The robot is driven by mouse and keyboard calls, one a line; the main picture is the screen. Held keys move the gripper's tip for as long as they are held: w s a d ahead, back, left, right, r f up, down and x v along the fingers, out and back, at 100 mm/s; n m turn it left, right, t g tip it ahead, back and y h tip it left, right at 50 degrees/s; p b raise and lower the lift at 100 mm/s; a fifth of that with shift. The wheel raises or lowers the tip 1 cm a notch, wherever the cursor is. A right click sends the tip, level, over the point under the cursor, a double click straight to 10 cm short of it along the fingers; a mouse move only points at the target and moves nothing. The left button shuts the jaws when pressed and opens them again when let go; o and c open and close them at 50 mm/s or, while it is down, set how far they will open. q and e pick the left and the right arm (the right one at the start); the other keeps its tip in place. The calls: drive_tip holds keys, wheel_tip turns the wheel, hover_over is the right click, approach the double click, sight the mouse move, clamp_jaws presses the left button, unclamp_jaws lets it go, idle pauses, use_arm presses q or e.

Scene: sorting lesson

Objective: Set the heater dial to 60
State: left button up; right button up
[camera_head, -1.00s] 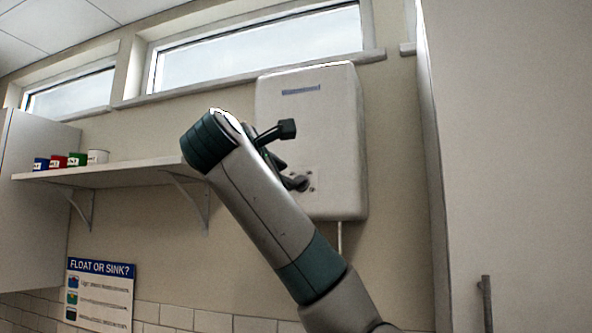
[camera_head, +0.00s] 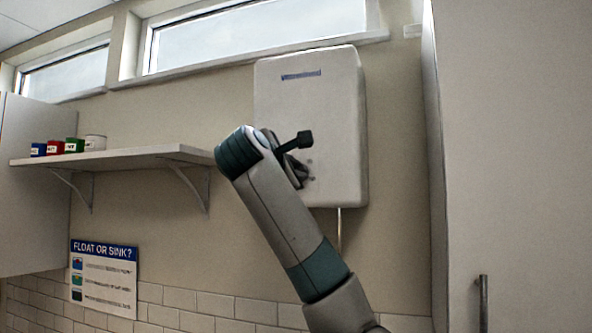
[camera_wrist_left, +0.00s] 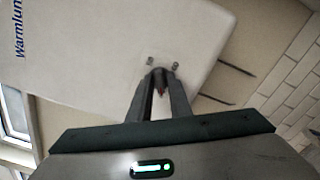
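The white wall heater (camera_head: 335,110) hangs below the window, right of centre in the head view. Its lower front also fills much of the left wrist view (camera_wrist_left: 110,50). My left gripper (camera_wrist_left: 161,78) reaches its lower front, and its two fingers have only a narrow gap between them. The dark heater dial (camera_wrist_left: 160,71) sits between the fingertips, with a bit of red showing in the gap. The fingers look closed on it. In the head view my own arm and hand mostly cover the dial. Its setting and scale cannot be read. My right gripper is not in view.
A wall shelf (camera_head: 130,157) with several small coloured tubs is left of my arm. A "Float or sink?" sign (camera_head: 103,278) hangs below it. A tall pale cabinet (camera_head: 520,150) stands close on the right. A thin pipe (camera_head: 339,232) runs down from the heater.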

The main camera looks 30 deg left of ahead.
use_arm(q)
clamp_jaws()
